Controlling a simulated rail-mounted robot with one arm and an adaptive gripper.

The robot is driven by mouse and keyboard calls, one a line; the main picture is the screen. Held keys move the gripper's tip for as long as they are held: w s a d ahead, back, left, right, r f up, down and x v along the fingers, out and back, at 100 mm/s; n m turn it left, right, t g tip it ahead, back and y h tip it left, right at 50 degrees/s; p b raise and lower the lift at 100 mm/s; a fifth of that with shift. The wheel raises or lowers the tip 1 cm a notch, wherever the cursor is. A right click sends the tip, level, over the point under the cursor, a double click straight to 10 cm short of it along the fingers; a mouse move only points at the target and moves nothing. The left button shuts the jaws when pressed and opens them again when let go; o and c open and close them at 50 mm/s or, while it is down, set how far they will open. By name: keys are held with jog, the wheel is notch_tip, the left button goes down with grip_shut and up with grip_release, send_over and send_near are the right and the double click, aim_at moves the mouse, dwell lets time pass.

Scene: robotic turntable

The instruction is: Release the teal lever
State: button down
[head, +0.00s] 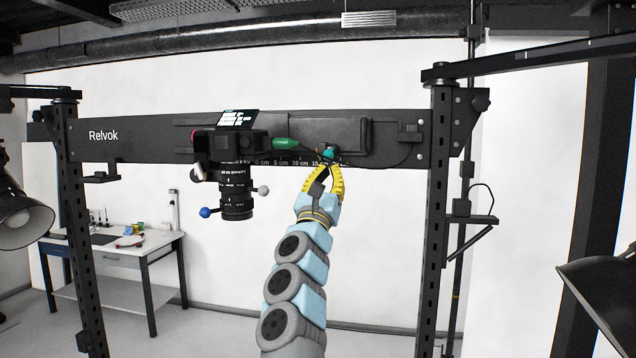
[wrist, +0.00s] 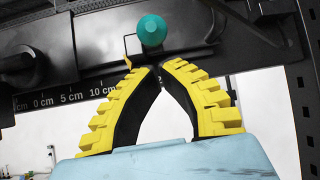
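The teal lever's round knob (head: 328,153) sits on the black beam, right of the printed centimetre scale. In the wrist view the knob (wrist: 152,30) is just above and beyond my fingertips, with a gap in the picture between them. My gripper (head: 326,168) has yellow ribbed fingers and is raised toward the beam from below. In the wrist view its fingertips (wrist: 159,67) meet or nearly meet, with an empty space between the finger bases. I see nothing held between the tips. I cannot tell whether they touch the lever's mount.
A camera with a large lens (head: 236,190) hangs on the beam to the left, with blue and grey knobs. A green handle (head: 287,143) lies between it and the teal knob. A black upright post (head: 437,220) stands to the right. A workbench (head: 112,250) is at the back left.

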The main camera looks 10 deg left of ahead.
jog(key=shift+w+d+f+b, duration=0.2)
jog(key=shift+w+f+b, duration=0.6)
jog(key=shift+b, duration=0.35)
jog(key=shift+s, duration=0.25)
jog(key=shift+s+f, duration=0.1)
